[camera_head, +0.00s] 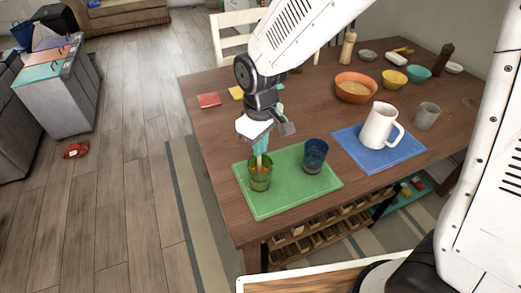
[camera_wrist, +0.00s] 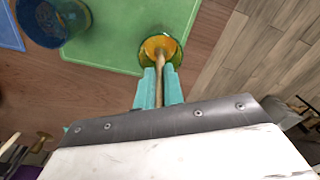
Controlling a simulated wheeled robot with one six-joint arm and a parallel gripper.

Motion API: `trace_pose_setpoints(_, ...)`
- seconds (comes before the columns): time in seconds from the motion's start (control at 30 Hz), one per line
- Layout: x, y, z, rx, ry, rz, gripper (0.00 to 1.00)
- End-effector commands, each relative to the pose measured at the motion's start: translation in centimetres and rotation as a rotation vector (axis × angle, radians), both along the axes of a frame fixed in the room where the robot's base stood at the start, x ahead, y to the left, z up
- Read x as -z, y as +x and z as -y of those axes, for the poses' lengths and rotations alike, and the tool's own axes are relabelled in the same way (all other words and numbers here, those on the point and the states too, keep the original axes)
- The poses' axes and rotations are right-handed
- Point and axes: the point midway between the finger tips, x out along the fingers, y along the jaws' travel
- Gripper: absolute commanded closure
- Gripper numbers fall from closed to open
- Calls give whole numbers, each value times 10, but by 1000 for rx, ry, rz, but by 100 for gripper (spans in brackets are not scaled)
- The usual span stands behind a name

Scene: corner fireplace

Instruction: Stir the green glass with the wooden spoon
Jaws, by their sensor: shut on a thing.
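The green glass (camera_head: 260,178) stands upright on the left part of the green mat (camera_head: 284,207). It also shows in the wrist view (camera_wrist: 176,53), with orange-yellow contents or inside. My gripper (camera_head: 261,148) is right above the glass, pointing down. In the wrist view its teal fingers (camera_wrist: 159,88) are shut on the wooden spoon (camera_wrist: 158,82). The spoon's lower end reaches into the glass; its tip cannot be made out.
A blue glass (camera_head: 315,155) stands close by on the same mat. A white pitcher (camera_head: 379,127) stands on a blue mat (camera_head: 399,151), beside a grey cup (camera_head: 427,116). An orange bowl (camera_head: 356,88) and several small bowls are farther back. The table's left edge is near.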

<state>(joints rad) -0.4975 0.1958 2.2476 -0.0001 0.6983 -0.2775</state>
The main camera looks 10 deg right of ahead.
Motion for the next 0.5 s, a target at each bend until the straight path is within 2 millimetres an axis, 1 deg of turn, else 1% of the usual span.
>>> trace_pose_setpoints(0.5,-42,0,0,0,1,1,100)
